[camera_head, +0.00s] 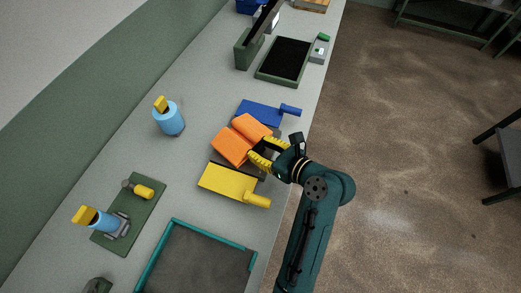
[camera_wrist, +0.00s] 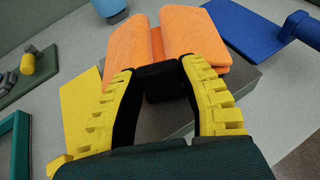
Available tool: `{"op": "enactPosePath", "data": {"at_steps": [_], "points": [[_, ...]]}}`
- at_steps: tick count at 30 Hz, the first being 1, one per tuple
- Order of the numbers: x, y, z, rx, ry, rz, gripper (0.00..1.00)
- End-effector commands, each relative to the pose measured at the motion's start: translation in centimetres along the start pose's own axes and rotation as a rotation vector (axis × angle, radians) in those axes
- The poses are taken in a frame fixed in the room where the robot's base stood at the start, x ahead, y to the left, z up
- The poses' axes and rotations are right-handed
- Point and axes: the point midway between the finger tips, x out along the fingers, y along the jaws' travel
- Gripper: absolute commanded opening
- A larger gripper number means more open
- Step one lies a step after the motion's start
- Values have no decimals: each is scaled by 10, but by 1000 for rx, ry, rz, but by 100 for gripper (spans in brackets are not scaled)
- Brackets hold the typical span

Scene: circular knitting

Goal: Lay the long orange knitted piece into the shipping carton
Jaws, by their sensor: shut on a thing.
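The orange knitted piece (camera_head: 242,140) lies folded, with two raised flaps, on a grey block between a blue board and a yellow board. It fills the upper middle of the wrist view (camera_wrist: 190,35). My gripper (camera_head: 262,154) is at its right edge; the dark fingertips (camera_wrist: 163,82) are together at its near edge in the wrist view. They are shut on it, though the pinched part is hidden. The piece still rests low over the grey block (camera_wrist: 235,78). A tan box-like thing (camera_head: 313,5) is cut off at the top edge; I cannot tell whether it is the shipping carton.
The blue board (camera_head: 258,113) and yellow board (camera_head: 227,182) lie close on either side. A blue cylinder (camera_head: 169,120) stands to the left. A teal-rimmed tray (camera_head: 205,231) is at the bottom, a black-topped green device (camera_head: 285,60) farther up. Bare bench lies between these.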

Motion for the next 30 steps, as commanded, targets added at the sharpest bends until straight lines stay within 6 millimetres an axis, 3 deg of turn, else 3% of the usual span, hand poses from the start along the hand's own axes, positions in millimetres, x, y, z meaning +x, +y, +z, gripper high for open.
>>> {"op": "enactPosePath", "data": {"at_steps": [10,11,14,24,30], "points": [[2,0,-4,-3,-4,-2,2],[2,0,-5,-2,-2,-2,46],[2,0,-5,-2,-2,-2,65],[0,0,-3,-3,-2,-2,65],[-40,-2,-1,0,-2,-6,65]]}}
